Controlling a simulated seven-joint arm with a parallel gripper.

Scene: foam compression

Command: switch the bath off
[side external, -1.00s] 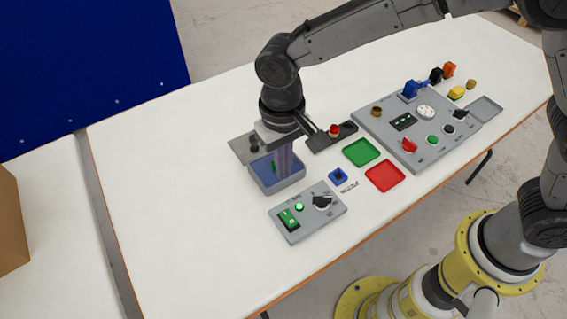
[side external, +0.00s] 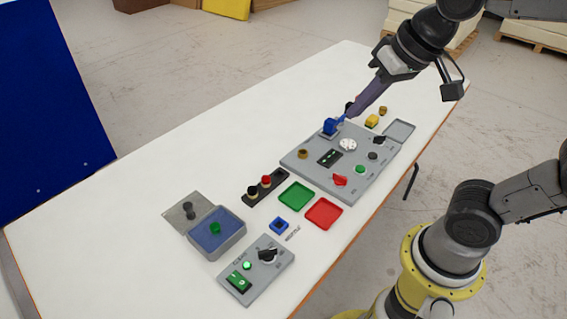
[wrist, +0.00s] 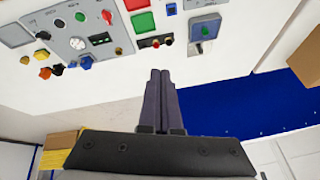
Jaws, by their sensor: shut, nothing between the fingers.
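The bath (side external: 230,245) is a grey tub with blue inside and a green piece in it, at the left of the table in the side view. It also shows in the wrist view (wrist: 215,27). A small grey control box (side external: 276,285) stands in front of it, with a green rocker switch (side external: 239,281), a bright green lamp (side external: 247,265) and a black knob (side external: 267,255). My gripper (side external: 350,115) is shut and empty, far from this box, near the blue part of the large panel. Its fingers (wrist: 160,75) are together in the wrist view.
The large grey panel (side external: 318,178) carries a blue part (side external: 330,127), a red knob (side external: 340,180) and several buttons. Green (side external: 295,196) and red (side external: 323,213) trays, a blue square holder (side external: 279,226) and a dark rack (side external: 250,199) lie between. The table's left is clear.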

